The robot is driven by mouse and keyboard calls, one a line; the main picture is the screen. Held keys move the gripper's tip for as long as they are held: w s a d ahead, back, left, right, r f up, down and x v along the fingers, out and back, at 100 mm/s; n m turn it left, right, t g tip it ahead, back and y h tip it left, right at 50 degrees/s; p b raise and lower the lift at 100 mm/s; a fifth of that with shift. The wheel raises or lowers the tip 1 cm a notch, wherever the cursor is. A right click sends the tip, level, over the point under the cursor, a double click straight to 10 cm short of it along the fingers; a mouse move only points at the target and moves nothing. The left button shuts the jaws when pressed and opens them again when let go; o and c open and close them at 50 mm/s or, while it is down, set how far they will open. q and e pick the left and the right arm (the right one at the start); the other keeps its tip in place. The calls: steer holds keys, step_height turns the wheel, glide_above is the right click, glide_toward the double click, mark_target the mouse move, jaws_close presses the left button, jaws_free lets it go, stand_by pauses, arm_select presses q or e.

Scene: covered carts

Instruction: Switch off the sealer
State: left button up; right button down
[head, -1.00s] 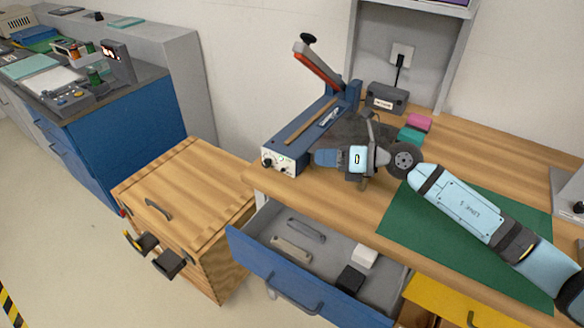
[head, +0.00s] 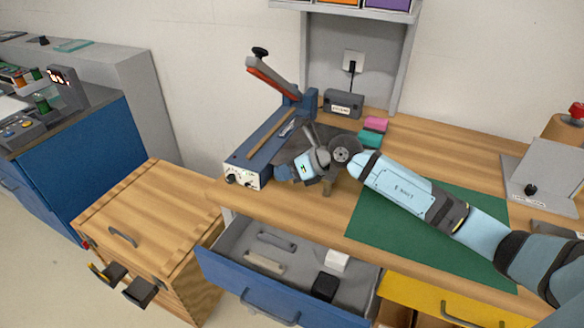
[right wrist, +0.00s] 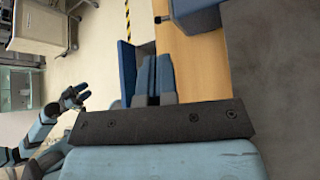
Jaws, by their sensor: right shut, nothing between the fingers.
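The sealer (head: 262,143) is a blue box on the wooden bench with its red and grey lever arm (head: 272,77) raised. Its white front panel (head: 243,180) carries dark knobs or switches too small to read. My right gripper (head: 284,172) is shut and empty, just right of the panel and apart from it. In the right wrist view its blue fingers (right wrist: 156,72) lie together. The sealer's blue body (right wrist: 192,8) shows ahead and to the right there, with a dark knob (right wrist: 160,19) sticking out. My left gripper (right wrist: 80,93) shows small in that view; its opening is unclear.
An open drawer (head: 282,290) below the bench holds handles and small white and black blocks. A green mat (head: 420,235) lies under my right arm. Pink (head: 375,124) and teal (head: 369,139) blocks stand behind the wrist. A wooden crate (head: 165,205) stands at left.

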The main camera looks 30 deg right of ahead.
mark_target(249, 184)
steer(key=x, duration=0.8)
steer(key=shift+w+a+f, duration=0.15)
steer(key=shift+w+a, duration=0.05)
steer(key=shift+a, duration=0.05)
arm_select(q)
steer(key=shift+r, duration=0.1)
steer(key=shift+a, duration=0.1)
